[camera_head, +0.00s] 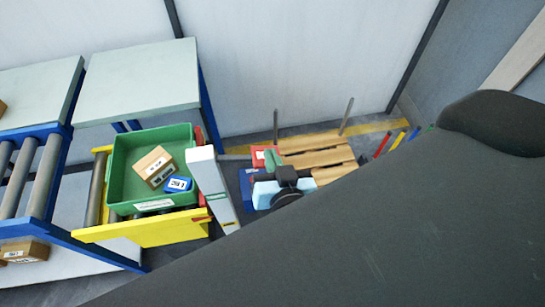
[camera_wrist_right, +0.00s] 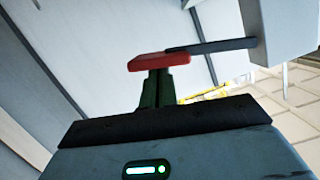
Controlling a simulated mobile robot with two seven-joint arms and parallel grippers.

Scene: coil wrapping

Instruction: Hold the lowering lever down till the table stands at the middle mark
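The lift table (camera_head: 150,232) has a yellow frame and rollers and carries a green crate (camera_head: 124,157). A pale post (camera_head: 213,190) stands at its right side; its marks are too small to read. In the right wrist view, the lowering lever is a red handle (camera_wrist_right: 160,61) on a dark rod (camera_wrist_right: 212,45) from a grey housing (camera_wrist_right: 277,30). My right gripper (camera_wrist_right: 158,82) has its dark green fingers together, tips at the handle's face; they look shut and touching it. In the head view its pale blue body (camera_head: 266,192) shows, fingertips hidden. My left gripper is not in view.
The crate holds a brown box (camera_head: 155,166) and a blue box (camera_head: 178,185). A pale-topped table (camera_head: 140,80) stands behind, and a roller conveyor (camera_head: 45,175) is at left. A wooden pallet (camera_head: 318,150) lies behind my right gripper. My dark arm covers the lower right.

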